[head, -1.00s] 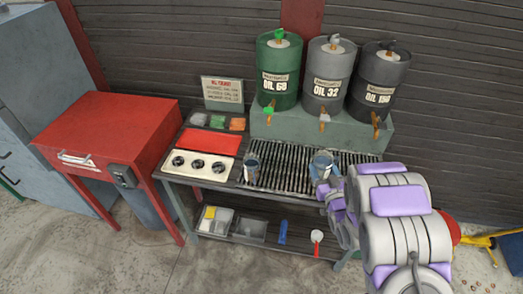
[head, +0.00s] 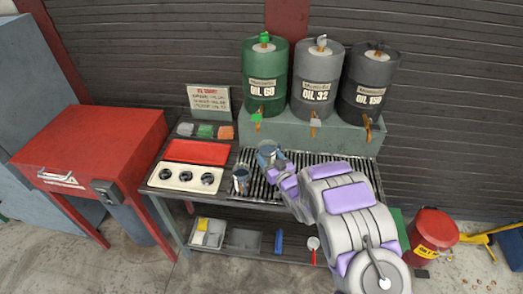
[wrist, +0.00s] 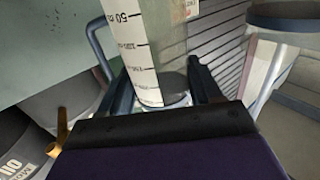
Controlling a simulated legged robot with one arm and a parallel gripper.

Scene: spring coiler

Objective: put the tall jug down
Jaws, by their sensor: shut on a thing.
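The held jug (head: 267,155) is grey-blue in the head view, at the back left of the slatted grate (head: 318,165). In the wrist view the jug (wrist: 140,45) is pale, with a printed measuring scale, between the two dark fingers. My gripper (head: 281,168) is shut on it; the fingers also show in the wrist view (wrist: 155,70). A second jug (head: 241,180) stands close by, at the left end of the grate, apart from the held one. I cannot tell whether the held jug touches the grate; my gripper and arm hide part of both.
Green (head: 265,75), grey (head: 317,80) and dark (head: 368,85) oil drums stand on a raised shelf (head: 345,136) behind the grate. Left of the grate lie a red tray (head: 197,151) and a panel with three round holes (head: 187,178). A red cabinet (head: 90,150) stands further left.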

